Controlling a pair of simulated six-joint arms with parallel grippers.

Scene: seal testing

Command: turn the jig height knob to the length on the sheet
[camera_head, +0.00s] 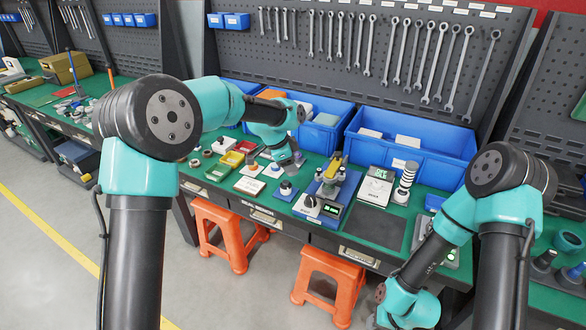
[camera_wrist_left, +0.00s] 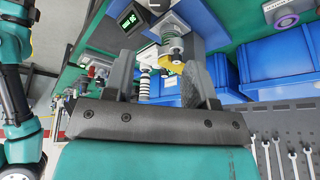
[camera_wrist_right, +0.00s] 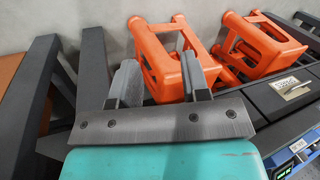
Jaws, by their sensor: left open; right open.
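The jig (camera_head: 327,188) stands on the green bench, with a blue base, yellow upper part and small lit display (camera_head: 331,209). In the left wrist view the display (camera_wrist_left: 130,19) is at upper left, beside a grey cylindrical part of the jig (camera_wrist_left: 172,45). A round dark-and-white piece (camera_head: 311,202) at its front left may be the height knob; I cannot tell. My left gripper (camera_head: 291,158) is open and empty, above and left of the jig. My right gripper (camera_wrist_right: 163,78) is open and empty, beyond the bench front.
Blue bins (camera_head: 419,153) line the back of the bench under hanging wrenches (camera_head: 428,62). A device with a green display (camera_head: 376,188) and a black-and-white striped post (camera_head: 404,182) stand right of the jig. Orange stools (camera_head: 330,283) stand below. A dark mat (camera_head: 374,226) lies bare.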

